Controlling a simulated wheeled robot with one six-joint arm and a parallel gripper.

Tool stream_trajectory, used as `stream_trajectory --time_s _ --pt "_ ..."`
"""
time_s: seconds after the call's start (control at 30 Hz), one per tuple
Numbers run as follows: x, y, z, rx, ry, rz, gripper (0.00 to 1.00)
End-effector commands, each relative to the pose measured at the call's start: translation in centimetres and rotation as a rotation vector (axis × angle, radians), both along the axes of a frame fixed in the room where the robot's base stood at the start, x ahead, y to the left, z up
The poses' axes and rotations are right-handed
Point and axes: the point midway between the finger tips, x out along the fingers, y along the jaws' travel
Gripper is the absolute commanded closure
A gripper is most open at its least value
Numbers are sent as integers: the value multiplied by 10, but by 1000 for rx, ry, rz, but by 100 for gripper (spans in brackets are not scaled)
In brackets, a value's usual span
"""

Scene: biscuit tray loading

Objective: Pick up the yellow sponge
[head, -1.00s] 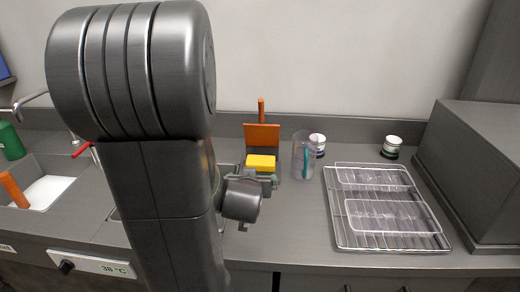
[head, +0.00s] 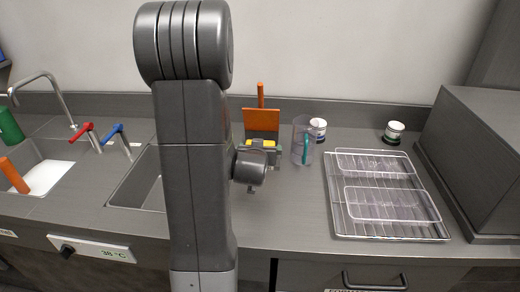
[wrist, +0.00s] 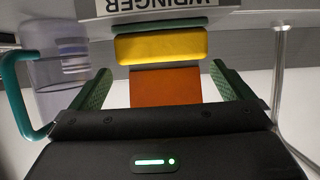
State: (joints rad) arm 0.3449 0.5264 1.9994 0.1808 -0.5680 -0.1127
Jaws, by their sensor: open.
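The yellow sponge (wrist: 162,46) lies across the middle of the wrist view, with a thin green layer along one long side. In the head view, only bits of the sponge (head: 269,143) show behind my gripper (head: 262,152). My gripper (wrist: 160,70) is open, with its two green-padded fingers on either side of an orange piece and pointing toward the sponge. The sponge appears just beyond the fingertips, with no clear contact. A light strip labelled WRINGER (wrist: 165,6) is beside the sponge.
An orange upright board (head: 262,119) stands behind the sponge. A clear jug with a teal handle (head: 302,142) is close on the right, before a white tub (head: 318,127). A wire rack (head: 337,207) with clear trays lies further right. Sinks are at left.

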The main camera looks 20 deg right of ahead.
Motion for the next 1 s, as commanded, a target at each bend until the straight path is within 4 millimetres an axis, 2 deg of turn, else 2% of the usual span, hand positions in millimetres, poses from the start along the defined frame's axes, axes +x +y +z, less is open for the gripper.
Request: stream_trajectory --time_s 0.17,0.6,0.87,0.9,1.0 --pt "7 -3 -3 0 1 0 0" --pt "42 -17 -23 1 1 1 0" --pt "44 -18 -25 0 0 1 0" --pt "44 -18 -25 0 0 1 2" --pt "44 -18 -25 0 0 1 22"
